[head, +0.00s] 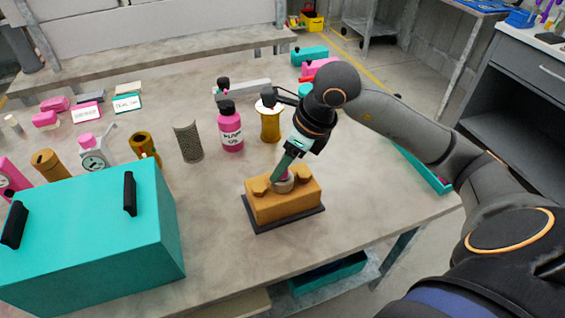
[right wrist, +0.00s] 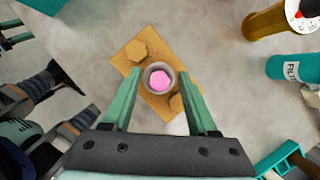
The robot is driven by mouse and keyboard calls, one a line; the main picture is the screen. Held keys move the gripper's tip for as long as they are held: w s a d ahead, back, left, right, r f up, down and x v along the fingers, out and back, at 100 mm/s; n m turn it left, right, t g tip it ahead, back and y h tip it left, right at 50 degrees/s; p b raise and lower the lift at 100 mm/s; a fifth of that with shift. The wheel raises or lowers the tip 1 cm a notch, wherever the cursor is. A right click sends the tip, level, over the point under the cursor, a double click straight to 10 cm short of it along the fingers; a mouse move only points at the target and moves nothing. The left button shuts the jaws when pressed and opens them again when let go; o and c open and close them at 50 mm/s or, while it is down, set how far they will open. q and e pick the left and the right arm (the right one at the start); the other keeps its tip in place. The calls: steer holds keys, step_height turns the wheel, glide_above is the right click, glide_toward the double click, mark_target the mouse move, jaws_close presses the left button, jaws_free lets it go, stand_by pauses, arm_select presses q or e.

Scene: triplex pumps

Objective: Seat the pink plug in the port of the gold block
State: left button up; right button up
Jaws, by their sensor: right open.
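The gold block (head: 287,208) stands on a dark base plate near the front middle of the table; it also shows in the right wrist view (right wrist: 133,56). It has a grey ring-shaped port (right wrist: 147,72) between two hexagonal bosses. The pink plug (right wrist: 160,82) shows inside the ring, with the grey rim around it; how deep it sits I cannot tell. My right gripper (head: 281,174) is open above the block, its green fingers on either side of the ring and apart from the plug in the right wrist view.
A large teal case (head: 90,235) with black handles fills the front left. A pink bottle (head: 231,130), a gold spool-shaped part (head: 270,125) and a perforated grey cylinder (head: 188,142) stand behind the block. The table is clear to the block's right.

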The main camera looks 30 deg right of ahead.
arm_select(q)
steer(key=shift+s+a+p, duration=0.3)
steer(key=shift+a+p, duration=0.1)
arm_select(e)
steer(key=v, duration=1.1)
arm_select(q)
steer(key=shift+d+r, duration=0.15)
steer(key=shift+r, duration=0.05)
